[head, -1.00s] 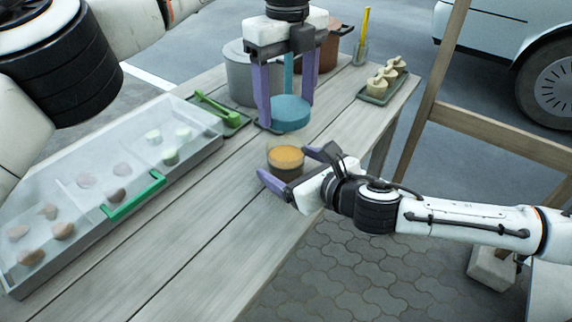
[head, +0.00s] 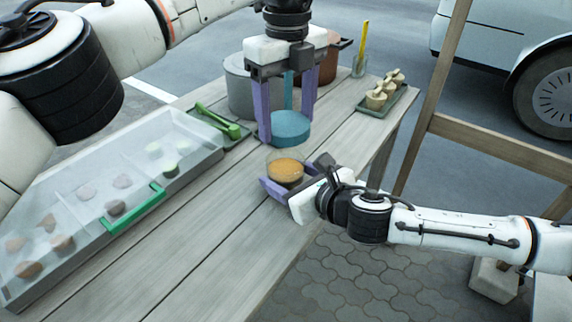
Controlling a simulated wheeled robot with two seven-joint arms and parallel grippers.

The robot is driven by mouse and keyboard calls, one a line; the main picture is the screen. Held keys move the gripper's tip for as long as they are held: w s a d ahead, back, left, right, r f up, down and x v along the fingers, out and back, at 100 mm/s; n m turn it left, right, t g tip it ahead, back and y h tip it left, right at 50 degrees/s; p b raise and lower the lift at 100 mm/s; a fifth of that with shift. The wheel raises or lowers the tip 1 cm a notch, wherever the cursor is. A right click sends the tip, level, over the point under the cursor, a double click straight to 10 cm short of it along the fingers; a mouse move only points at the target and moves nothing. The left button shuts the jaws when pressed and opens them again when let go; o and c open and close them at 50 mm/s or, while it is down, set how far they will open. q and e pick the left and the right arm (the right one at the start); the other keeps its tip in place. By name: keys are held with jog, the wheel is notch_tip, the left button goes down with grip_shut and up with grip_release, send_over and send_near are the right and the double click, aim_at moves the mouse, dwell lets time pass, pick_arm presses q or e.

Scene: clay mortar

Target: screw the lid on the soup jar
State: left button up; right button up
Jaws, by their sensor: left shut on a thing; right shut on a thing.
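The soup jar (head: 285,172) is a small glass jar with orange soup inside. It stands upright near the table's right edge, with no lid on it. My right gripper (head: 279,178) is shut on the jar from the front right, its purple fingers low around the glass.
A clear-topped case (head: 110,205) with a green handle fills the table's left.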

aim_at(286, 175)
pick_arm(q)
jog(key=shift+f, duration=2.2)
jog(key=shift+f, duration=0.1)
jog(key=shift+f, duration=0.8)
jog(key=shift+f, duration=0.55)
